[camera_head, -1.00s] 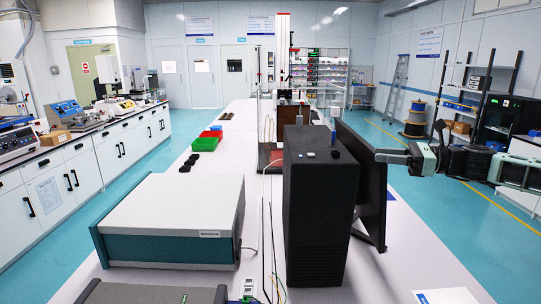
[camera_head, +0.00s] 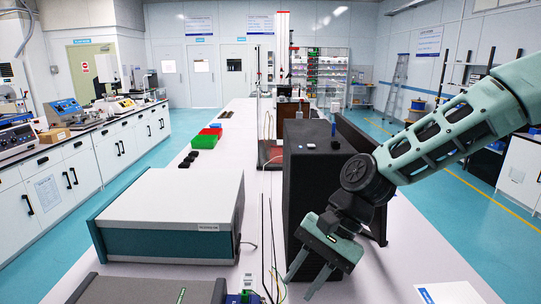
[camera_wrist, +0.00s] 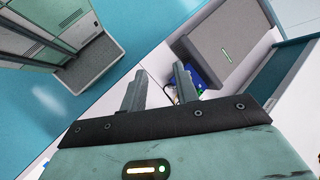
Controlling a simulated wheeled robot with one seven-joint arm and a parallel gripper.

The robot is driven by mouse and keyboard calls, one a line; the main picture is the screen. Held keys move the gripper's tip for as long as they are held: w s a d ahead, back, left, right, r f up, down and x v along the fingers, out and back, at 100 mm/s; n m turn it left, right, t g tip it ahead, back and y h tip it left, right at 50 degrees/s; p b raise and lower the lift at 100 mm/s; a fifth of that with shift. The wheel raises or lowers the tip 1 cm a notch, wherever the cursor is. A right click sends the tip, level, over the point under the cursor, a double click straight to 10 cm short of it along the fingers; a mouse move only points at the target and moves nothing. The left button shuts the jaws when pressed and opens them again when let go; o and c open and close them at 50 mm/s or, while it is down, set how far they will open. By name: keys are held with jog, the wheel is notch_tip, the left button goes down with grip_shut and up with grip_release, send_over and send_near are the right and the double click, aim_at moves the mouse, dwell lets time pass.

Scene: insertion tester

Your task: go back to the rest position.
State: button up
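My gripper (camera_head: 305,280) hangs at the front of the black computer tower (camera_head: 302,205), low over the near part of the white bench. Its two grey fingers point down and are spread apart, with nothing visible between them. They also show in the wrist view (camera_wrist: 158,86), apart and empty. My green arm comes in from the right and hides part of the tower and the monitor behind it. A small blue-tipped piece (camera_head: 333,129) stands on top of the tower.
A white and teal instrument box (camera_head: 175,210) sits left of the tower. Thin cables and rods (camera_head: 266,240) stand between them. A dark grey box (camera_head: 150,290) with a green stripe lies at the near edge, also in the wrist view (camera_wrist: 225,45). Red and green bins (camera_head: 206,139) stand farther back.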

jog(key=s+d+n+t+h+b, duration=0.1)
jog(key=s+d+n+h, duration=0.2)
jog(key=s+n, duration=0.3)
jog(key=s+d+n+t+h+b, duration=0.1)
jog(key=s+d+n, duration=0.4)
jog(key=s, duration=0.6)
jog(key=shift+n+t+h+b, duration=0.35)
jog(key=shift+n+t+h, duration=0.5)
jog(key=shift+h, duration=0.25)
jog(key=shift+d+r, duration=0.1)
